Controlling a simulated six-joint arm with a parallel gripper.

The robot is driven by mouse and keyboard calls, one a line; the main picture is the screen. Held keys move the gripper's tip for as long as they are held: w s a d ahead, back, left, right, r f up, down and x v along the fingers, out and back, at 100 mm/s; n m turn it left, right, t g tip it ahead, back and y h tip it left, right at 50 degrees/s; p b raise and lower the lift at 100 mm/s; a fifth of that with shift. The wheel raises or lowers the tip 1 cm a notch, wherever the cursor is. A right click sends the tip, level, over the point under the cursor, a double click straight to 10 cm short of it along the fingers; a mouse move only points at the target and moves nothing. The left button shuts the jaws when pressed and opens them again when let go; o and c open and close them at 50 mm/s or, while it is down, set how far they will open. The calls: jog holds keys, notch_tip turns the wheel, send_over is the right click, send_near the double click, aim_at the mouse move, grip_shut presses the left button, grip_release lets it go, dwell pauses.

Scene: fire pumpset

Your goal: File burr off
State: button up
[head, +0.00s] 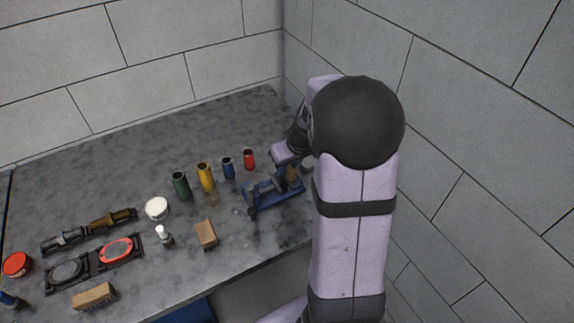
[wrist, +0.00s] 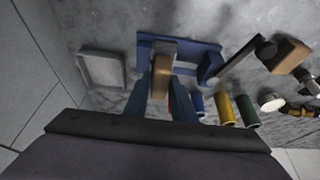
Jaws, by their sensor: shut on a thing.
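A blue vise (head: 272,192) sits on the right part of the bench in the head view. In the wrist view the vise (wrist: 205,50) lies just beyond my fingers, with its bar and dark knob reaching right. My gripper (wrist: 162,76) is shut on a tan piece (wrist: 162,70) between its two blue-grey fingers, over the vise. I cannot tell whether this piece is a file handle or a part clamped in the vise. In the head view my arm hides the gripper's fingers; a small brown piece (head: 294,176) shows at the vise. No burr can be made out.
Green (head: 181,186), yellow (head: 206,177), blue (head: 228,168) and red (head: 249,159) cylinders stand left of the vise. A brown block (head: 206,234) and white round container (head: 157,208) lie farther left. A grey square tray (wrist: 102,69) is near the wall. The bench's back is clear.

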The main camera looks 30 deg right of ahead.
dwell(0.4)
jog(key=w+p, duration=0.2)
jog(key=w, duration=0.4)
dwell(1.0)
jog(key=shift+s, duration=0.1)
dwell(1.6)
jog(key=shift+s+b, duration=1.5)
jog(key=shift+s, duration=1.4)
jog(key=shift+w, duration=0.15)
jog(key=shift+w+p, duration=1.05)
jog(key=shift+w, duration=1.75)
jog(key=shift+w, duration=0.1)
